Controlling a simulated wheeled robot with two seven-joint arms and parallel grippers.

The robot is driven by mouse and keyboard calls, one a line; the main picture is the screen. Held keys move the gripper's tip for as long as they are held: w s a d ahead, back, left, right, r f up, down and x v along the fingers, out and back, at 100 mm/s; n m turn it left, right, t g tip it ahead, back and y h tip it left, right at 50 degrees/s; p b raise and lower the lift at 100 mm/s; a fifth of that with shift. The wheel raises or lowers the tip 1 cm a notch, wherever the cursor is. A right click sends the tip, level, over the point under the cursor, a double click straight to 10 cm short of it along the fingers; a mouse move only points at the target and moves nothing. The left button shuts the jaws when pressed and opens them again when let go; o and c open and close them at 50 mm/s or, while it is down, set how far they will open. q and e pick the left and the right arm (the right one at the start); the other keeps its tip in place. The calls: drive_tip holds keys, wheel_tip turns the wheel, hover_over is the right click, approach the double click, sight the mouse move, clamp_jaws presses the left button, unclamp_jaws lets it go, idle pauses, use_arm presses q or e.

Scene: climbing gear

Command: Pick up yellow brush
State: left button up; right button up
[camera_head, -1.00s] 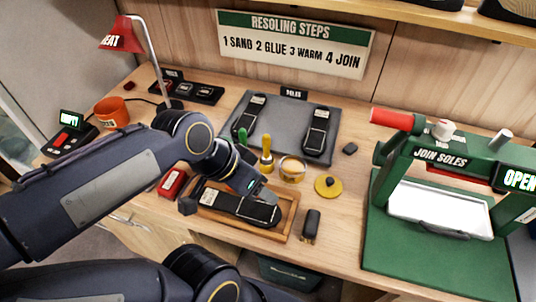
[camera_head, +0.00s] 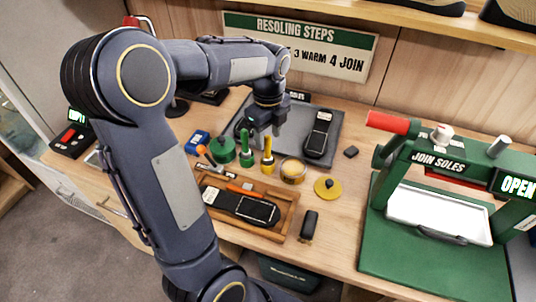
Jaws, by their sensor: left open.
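The yellow brush (camera_head: 268,164) stands upright on the bench, handle up, between a green brush (camera_head: 246,157) and an open tin (camera_head: 292,170). My left gripper (camera_head: 265,135) points down from above, open, with its fingertips close to the top of the yellow handle. I cannot tell whether the fingers touch the handle or stand around it. The lower part of the yellow brush is in plain view. My right gripper is not in view.
A wooden tray (camera_head: 284,222) with a black sole lies in front of the brushes. A yellow lid (camera_head: 327,187) lies right. A green press (camera_head: 435,262) fills the right side. A dark mat (camera_head: 337,120) lies behind.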

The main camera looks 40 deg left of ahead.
sight(267, 145)
use_arm(q)
drive_tip(key=shift+s+f, duration=0.2)
drive_tip(key=shift+f, duration=1.75)
clamp_jaws()
drive_tip(key=shift+r, duration=0.1)
drive_tip(key=shift+r, duration=0.55)
wheel_tip(267, 145, up, 2)
drive_tip(key=shift+s+d+r, duration=0.1)
drive_tip(key=shift+r, duration=0.1)
drive_tip(key=s+d+r+b, duration=0.1)
drive_tip(key=s+d+r, duration=0.7)
drive_tip(key=s, duration=0.3)
drive_tip(key=shift+d+r, duration=0.25)
drive_tip(key=shift+r, duration=0.45)
